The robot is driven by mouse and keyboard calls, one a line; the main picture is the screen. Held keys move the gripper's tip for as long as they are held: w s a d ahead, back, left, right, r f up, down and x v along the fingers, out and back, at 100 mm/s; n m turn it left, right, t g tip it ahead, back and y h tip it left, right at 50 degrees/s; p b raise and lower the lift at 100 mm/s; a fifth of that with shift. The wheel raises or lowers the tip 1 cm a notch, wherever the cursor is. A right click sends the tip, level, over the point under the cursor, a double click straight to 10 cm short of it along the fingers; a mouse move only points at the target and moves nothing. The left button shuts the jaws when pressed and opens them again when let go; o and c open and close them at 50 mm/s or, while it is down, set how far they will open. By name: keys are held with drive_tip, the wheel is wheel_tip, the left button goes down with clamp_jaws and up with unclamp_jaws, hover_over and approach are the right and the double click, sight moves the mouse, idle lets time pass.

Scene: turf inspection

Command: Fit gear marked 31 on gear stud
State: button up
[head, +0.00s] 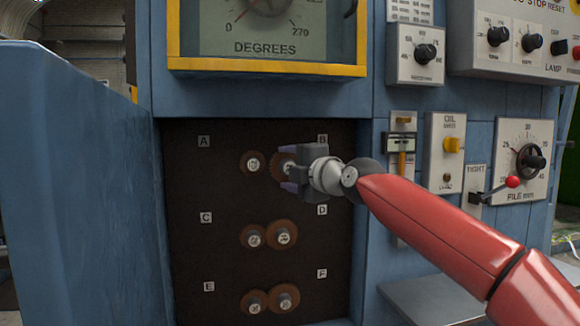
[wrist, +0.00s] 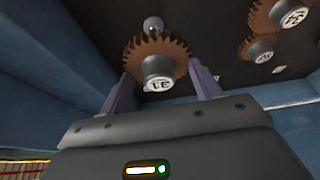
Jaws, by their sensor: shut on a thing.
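The brown toothed gear marked 31 (wrist: 155,62) is between the two fingers of my gripper (wrist: 165,88). Its pale hub faces the wrist camera, with the number upside down. In the head view my gripper (head: 291,170) is at the upper part of the dark panel, just right of a small brown gear (head: 252,163), and covers most of the held gear (head: 279,160). In the wrist view a bare silver stud end (wrist: 153,25) shows just above the held gear, apart from it in the picture. The gear's far side is hidden.
The dark panel (head: 190,255) carries letters A to F. Paired gears sit in the middle row (head: 283,235) and bottom row (head: 286,297). A blue wall (head: 85,180) juts out at left. A yellow-framed gauge (head: 265,69) is above; switches and a red-knobbed lever (head: 512,182) are at right.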

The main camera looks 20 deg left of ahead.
drive_tip(key=w+a+p, duration=0.1)
drive_tip(key=w+p, duration=0.1)
drive_tip(key=p, duration=0.1)
drive_tip(key=shift+w+a+r, duration=0.3)
drive_tip(key=shift+w+a, duration=0.1)
drive_tip(key=shift+w+a+f+p, duration=0.2)
drive_tip(key=shift+w+a+p, duration=0.15)
drive_tip(key=shift+w+p, duration=0.2)
drive_tip(key=shift+w+a+r+p, duration=0.1)
drive_tip(key=shift+w+a+p, duration=0.1)
drive_tip(key=shift+w+p, duration=0.2)
idle(0.4)
drive_tip(key=shift+w+a+p, duration=0.4)
drive_tip(key=shift+w+p, duration=0.15)
drive_tip(key=shift+p, duration=0.35)
drive_tip(key=o, duration=1.1)
drive_tip(key=shift+o, duration=0.2)
drive_tip(key=shift+d+f, duration=0.1)
drive_tip(key=shift+f, duration=0.1)
